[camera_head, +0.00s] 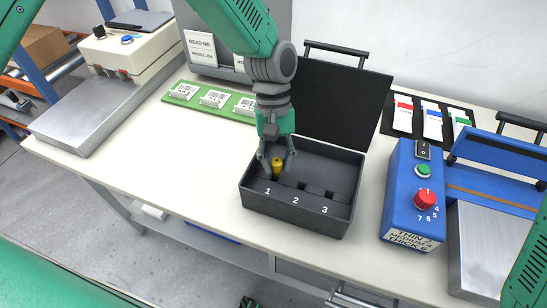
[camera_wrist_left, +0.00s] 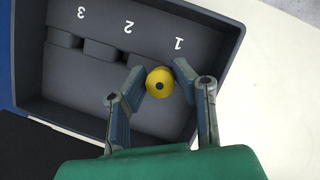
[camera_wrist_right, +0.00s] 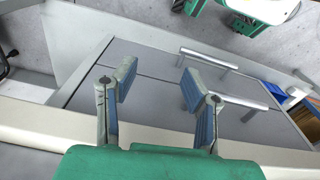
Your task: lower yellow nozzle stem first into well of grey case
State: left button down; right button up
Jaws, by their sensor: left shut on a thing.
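The grey case (camera_head: 296,223) stands open on the table, with wells marked 1, 2 and 3 along its front. My left gripper (camera_head: 277,168) points down inside the case, near the well marked 1. It is shut on the yellow nozzle (camera_head: 278,165), which shows between the fingers. In the left wrist view the nozzle (camera_wrist_left: 160,82) appears as a round yellow top with a dark centre hole. Its stem is hidden below, so I cannot tell how deep it sits. My right gripper (camera_wrist_right: 158,88) is open and empty, in front of the table's edge.
A blue control box (camera_head: 408,190) with a red knob stands right of the case. A green strip with white labelled packets (camera_head: 213,98) lies at the back left. The case's black lid (camera_head: 337,98) is raised behind. The table left of the case is clear.

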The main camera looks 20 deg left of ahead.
pick_arm(q)
jog(key=shift+a+f, duration=0.15)
jog(key=shift+a, duration=0.9)
jog(key=shift+a+f, duration=0.1)
jog(key=shift+a, duration=0.05)
jog(key=shift+d, duration=0.75)
jog(key=shift+d+f, duration=0.15)
jog(key=shift+d, duration=0.5)
jog(key=shift+a+f, duration=0.1)
jog(key=shift+a, duration=0.7)
jog(key=shift+d+f, duration=0.3)
jog(key=shift+d, duration=0.2)
jog(key=shift+f, duration=0.15)
pick_arm(e)
jog(key=shift+a+r, duration=0.2)
pick_arm(q)
jog(key=shift+a, duration=0.25)
pick_arm(e)
jog(key=shift+a, duration=0.25)
